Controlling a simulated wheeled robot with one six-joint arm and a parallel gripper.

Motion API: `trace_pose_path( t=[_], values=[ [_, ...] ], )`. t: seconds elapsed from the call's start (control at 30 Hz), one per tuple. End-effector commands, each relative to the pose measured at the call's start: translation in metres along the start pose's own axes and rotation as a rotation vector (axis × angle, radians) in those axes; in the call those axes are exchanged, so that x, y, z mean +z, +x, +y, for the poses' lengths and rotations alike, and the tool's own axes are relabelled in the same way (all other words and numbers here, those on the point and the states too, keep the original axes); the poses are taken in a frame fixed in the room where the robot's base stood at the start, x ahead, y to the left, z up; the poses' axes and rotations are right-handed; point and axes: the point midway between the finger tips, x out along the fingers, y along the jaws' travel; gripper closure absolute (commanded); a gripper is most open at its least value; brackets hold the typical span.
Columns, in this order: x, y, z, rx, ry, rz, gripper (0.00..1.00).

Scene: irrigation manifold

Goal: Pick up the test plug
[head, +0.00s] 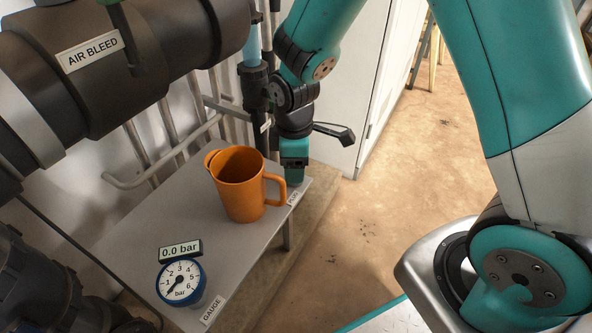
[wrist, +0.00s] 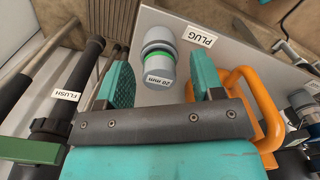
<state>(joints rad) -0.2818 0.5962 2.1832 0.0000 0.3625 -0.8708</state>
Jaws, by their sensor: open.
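The test plug (wrist: 158,58) is a short grey cylinder with a green ring and a "20 mm" tag. In the wrist view it stands on the grey shelf beside a "PLUG" label (wrist: 195,37). My gripper (wrist: 162,64) is open, with one teal finger on each side of the plug in that view and a visible gap to each. I cannot tell whether the fingers are down at its height. In the head view my gripper (head: 294,174) is over the far right corner of the shelf (head: 150,225) and hides the plug.
An orange mug (head: 240,186) stands close to the left of my gripper; its handle points towards the gripper. A blue gauge (head: 181,283) with a "0.0 bar" display is at the near end. Dark pipes (head: 110,70) hang above the shelf. The floor to the right is open.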

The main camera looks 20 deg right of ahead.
Motion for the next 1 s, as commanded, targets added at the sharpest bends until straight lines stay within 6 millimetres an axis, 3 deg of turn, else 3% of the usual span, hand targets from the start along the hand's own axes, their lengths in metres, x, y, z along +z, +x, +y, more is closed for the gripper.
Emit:
trace_pose_path(
  t=[0.07,0.2,0.3,0.67,0.87,1.0],
  values=[
    [0.000,-0.001,0.000,0.000,0.000,0.000,0.43],
    [0.000,-0.001,0.000,0.000,0.000,0.000,0.76],
    [0.000,-0.001,0.000,0.000,0.000,0.000,0.93],
    [-0.001,-0.007,0.000,0.002,0.000,0.001,0.93],
    [-0.001,-0.034,0.001,0.003,0.000,0.003,0.93],
    [-0.001,-0.068,0.001,0.004,0.000,0.004,0.93]
  ],
)
